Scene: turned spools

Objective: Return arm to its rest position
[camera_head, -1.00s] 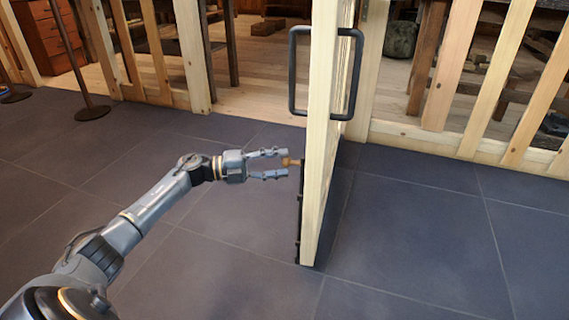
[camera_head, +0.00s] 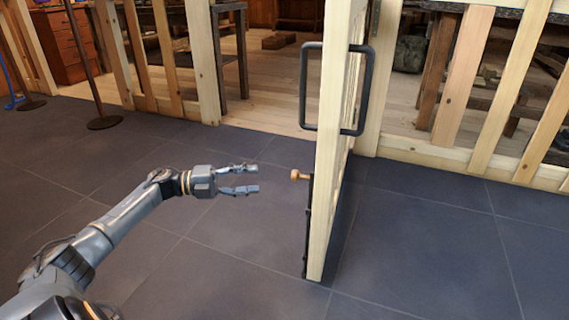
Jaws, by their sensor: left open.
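My left gripper (camera_head: 254,179) is open and empty in the head view, its two fingers pointing right. It is over the dark tiled floor, left of the open wooden door (camera_head: 328,150). A small turned wooden knob (camera_head: 298,175) sticks out to the left from a dark strip on the door's edge side. A clear gap lies between the fingertips and the knob. My left arm reaches in from the lower left. My right gripper is not in view.
The door has a black bar handle (camera_head: 306,88) on each side. Pale slatted fencing (camera_head: 484,95) stands on both sides of the doorway. A dark post with a round base (camera_head: 104,122) stands at left. The tiled floor (camera_head: 430,245) at right is clear.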

